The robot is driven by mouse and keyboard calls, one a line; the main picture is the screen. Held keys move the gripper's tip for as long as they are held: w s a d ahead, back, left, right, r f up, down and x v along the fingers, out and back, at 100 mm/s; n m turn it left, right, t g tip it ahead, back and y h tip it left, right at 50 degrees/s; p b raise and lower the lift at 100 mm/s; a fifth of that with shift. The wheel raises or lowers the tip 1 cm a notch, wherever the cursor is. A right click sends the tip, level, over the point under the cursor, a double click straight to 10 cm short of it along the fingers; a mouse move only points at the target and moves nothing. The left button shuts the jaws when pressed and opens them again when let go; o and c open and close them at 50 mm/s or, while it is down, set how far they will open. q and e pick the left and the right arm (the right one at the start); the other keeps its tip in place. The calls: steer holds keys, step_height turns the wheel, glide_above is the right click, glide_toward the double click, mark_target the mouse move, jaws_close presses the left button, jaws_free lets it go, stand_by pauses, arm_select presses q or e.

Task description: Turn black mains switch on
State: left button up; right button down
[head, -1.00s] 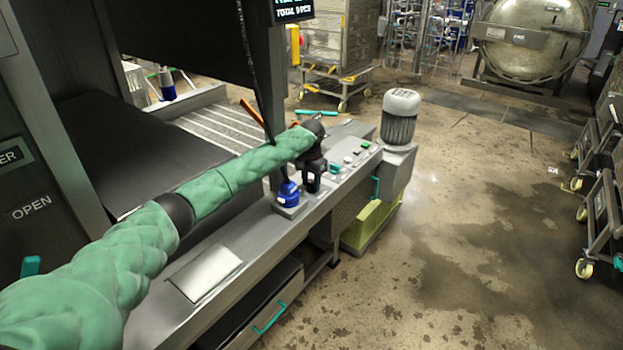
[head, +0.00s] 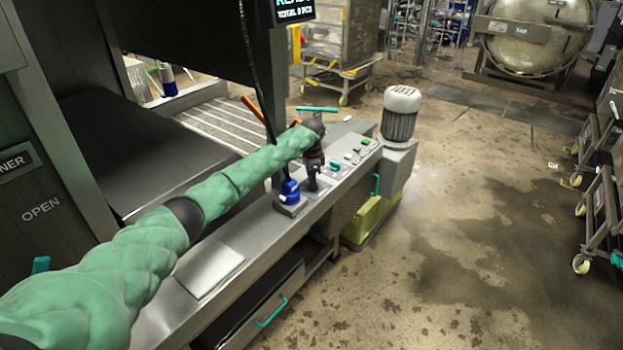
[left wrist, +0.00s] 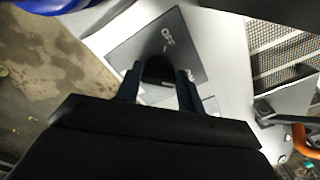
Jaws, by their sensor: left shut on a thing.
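The black mains switch (left wrist: 158,68) is a rounded dark knob on a dark grey plate (left wrist: 128,45) with the word OFF (left wrist: 168,37) beside it in the left wrist view. My left gripper (left wrist: 158,84) has one finger on each side of the knob and is shut on it. In the head view my left gripper (head: 313,184) points down at the top of the steel control ledge. There the wrist and gripper hide most of the switch. My right gripper is not in view.
A blue plug or connector (head: 290,192) stands on the steel ledge (head: 255,235) just left of the gripper. Buttons and a teal part (head: 335,167) lie to its right. A grey motor (head: 400,112) stands at the ledge's far end. A black cable (head: 252,75) hangs close to my forearm.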

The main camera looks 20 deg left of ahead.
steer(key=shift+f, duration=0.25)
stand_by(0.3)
arm_select(q)
steer(key=o, duration=0.9)
steer(key=shift+c, duration=0.2)
steer(key=shift+o, duration=0.7)
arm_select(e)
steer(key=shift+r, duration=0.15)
arm_select(q)
steer(key=shift+w+r, duration=0.1)
steer(key=shift+r, duration=0.4)
step_height(320, 180, up, 7)
steer(key=shift+f+b, duration=0.15)
steer(key=shift+b, duration=0.95)
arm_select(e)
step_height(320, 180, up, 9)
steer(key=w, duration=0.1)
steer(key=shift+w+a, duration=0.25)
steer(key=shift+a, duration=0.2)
